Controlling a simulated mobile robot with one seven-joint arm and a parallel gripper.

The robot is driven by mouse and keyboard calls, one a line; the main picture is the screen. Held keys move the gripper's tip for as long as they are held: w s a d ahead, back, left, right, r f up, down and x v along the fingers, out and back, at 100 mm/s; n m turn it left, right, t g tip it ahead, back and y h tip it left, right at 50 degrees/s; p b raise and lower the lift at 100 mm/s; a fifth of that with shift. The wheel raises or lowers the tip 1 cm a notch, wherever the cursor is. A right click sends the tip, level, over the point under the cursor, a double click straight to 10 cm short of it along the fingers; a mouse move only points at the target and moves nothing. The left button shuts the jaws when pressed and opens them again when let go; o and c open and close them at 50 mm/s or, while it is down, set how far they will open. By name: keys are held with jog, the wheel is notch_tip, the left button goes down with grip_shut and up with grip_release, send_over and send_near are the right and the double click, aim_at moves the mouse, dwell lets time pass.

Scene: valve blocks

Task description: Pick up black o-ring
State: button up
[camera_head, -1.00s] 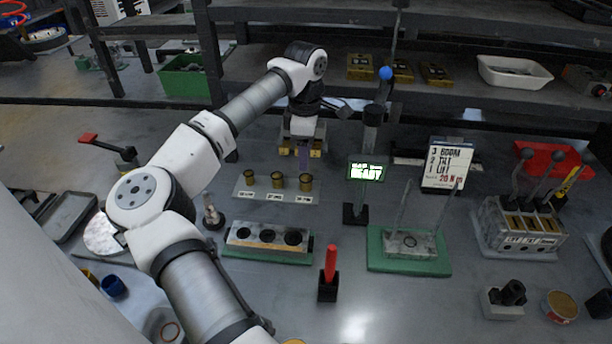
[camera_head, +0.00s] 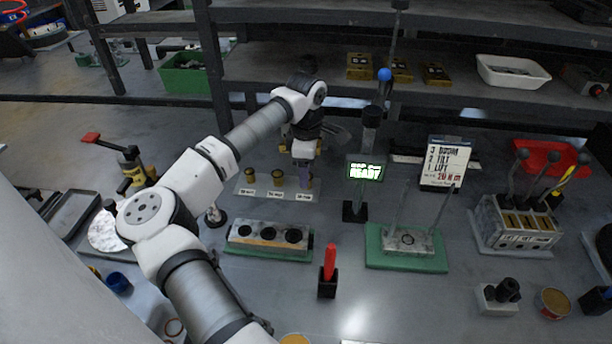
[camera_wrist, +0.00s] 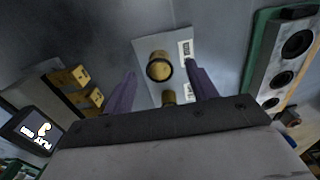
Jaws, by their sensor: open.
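Brass posts stand on a pale labelled plate (camera_head: 265,194) in the head view; the left (camera_head: 250,175) and middle (camera_head: 277,178) posts are clear. My gripper (camera_head: 304,180) is at the right post, which its purple fingers partly hide. In the wrist view a brass post (camera_wrist: 158,66) with a dark ring, seemingly a black o-ring (camera_wrist: 170,75), at its edge appears between the open fingers (camera_wrist: 162,76). Another brass post (camera_wrist: 168,97) is partly hidden by my gripper's body. The fingers hold nothing. Small labels are unreadable.
A block with dark holes on a green base (camera_head: 268,236) lies in front of the plate. A lit READY display (camera_head: 365,171) on a stand is close on the right. Yellow-faced blocks (camera_wrist: 72,77) show at left in the wrist view. Shelves (camera_head: 440,100) rise behind.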

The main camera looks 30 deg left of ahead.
jog(key=shift+f, duration=0.25)
dwell(0.3)
jog(key=c, duration=0.9)
jog(key=shift+o, duration=0.2)
